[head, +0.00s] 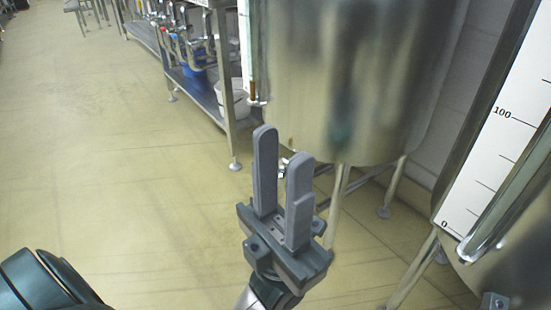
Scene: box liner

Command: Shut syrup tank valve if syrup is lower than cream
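A steel tank (390,110) on legs stands at the top middle. At its left edge is a white scale with a sight tube (253,90); the tube's bottom end looks brown. A second tank (515,265) at the right edge has a white scale (487,165) marked 0 and 100 and a slanting tube (505,220); its liquid level is not clear. No label naming syrup or cream shows. My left gripper (283,145) points up in front of the middle tank's lower part, fingers apart. A small silver fitting (283,172) shows between the fingers; I cannot tell whether they touch it.
A metal rack (229,125) behind the middle tank holds a white bucket (236,100), a blue container (196,77) and several fittings. Tank legs (338,205) stand just right of my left gripper. The tan floor (110,160) on the left is clear.

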